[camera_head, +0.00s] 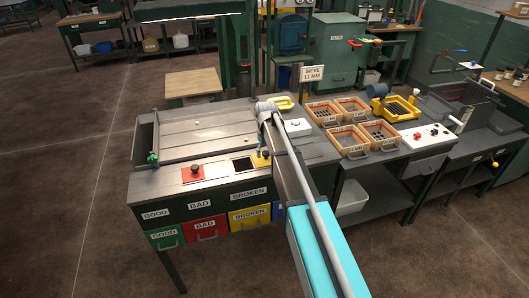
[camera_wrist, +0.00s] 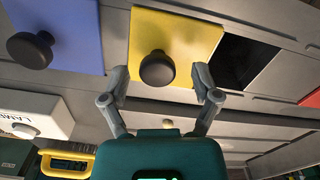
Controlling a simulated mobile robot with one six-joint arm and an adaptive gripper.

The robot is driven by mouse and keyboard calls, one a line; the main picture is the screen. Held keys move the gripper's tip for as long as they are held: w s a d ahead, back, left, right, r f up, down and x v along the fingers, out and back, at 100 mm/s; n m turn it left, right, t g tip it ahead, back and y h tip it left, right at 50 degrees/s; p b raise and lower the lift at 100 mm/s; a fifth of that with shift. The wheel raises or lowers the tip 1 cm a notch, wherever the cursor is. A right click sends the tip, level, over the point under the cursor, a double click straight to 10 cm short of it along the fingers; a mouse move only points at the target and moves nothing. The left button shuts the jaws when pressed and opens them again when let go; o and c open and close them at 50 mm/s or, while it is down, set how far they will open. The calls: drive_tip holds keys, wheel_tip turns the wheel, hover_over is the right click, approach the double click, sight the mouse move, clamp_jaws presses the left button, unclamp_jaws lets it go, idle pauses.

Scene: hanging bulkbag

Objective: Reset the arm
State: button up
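My gripper (camera_wrist: 161,80) shows in the wrist view with its two fingers spread wide apart. A black round knob (camera_wrist: 157,69) on a yellow plate (camera_wrist: 178,27) lies between and just beyond the fingertips. The fingers appear clear of the knob, with nothing held. In the head view my arm stretches forward over the sorting bench, and my gripper (camera_head: 262,150) hangs low by the yellow plate (camera_head: 261,161). My arm and gripper hide part of the bench there.
A dark opening (camera_head: 243,165) and a red plate (camera_head: 193,173) lie left of the yellow plate. A blue plate (camera_wrist: 60,35) adjoins it in the wrist view. Orange sieve trays (camera_head: 355,141) and a white lamp box (camera_head: 297,127) stand to the right. A sieve sign (camera_head: 312,73) stands behind.

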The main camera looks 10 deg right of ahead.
idle(0.4)
drive_tip(key=s+d+m, duration=0.2)
drive_tip(key=s, duration=1.2)
drive_tip(key=s+d+m, duration=0.2)
drive_tip(key=s, duration=1.3)
drive_tip(key=shift+s+m, duration=0.15)
drive_tip(key=shift+m, duration=0.25)
